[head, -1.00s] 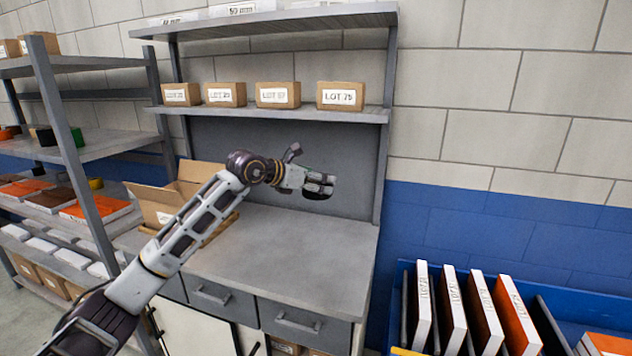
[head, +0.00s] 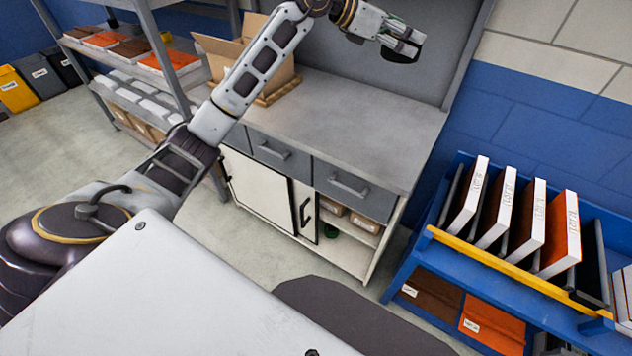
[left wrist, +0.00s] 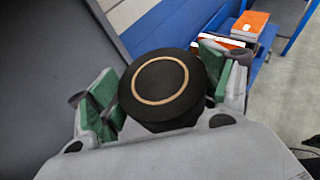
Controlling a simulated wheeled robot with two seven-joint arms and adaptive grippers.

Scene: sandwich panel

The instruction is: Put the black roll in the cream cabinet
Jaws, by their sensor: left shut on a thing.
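The black roll (left wrist: 160,84), with a tan ring on its end, sits between the green-padded fingers of my left gripper (left wrist: 155,100) in the left wrist view. In the head view my left gripper (head: 402,45) is shut on the roll (head: 402,54), held above the grey worktop. The cream cabinet (head: 262,187) is under the worktop, below the grey drawers. Its cream sliding door covers the left part. The right part is open and shows brown boxes and a small green item inside. My right gripper is not in view.
The grey worktop (head: 350,125) is clear except for an open cardboard box (head: 240,60) at its left. A blue rack (head: 440,240) with upright orange and white panels stands to the right. Grey shelving with orange and white items stands to the left.

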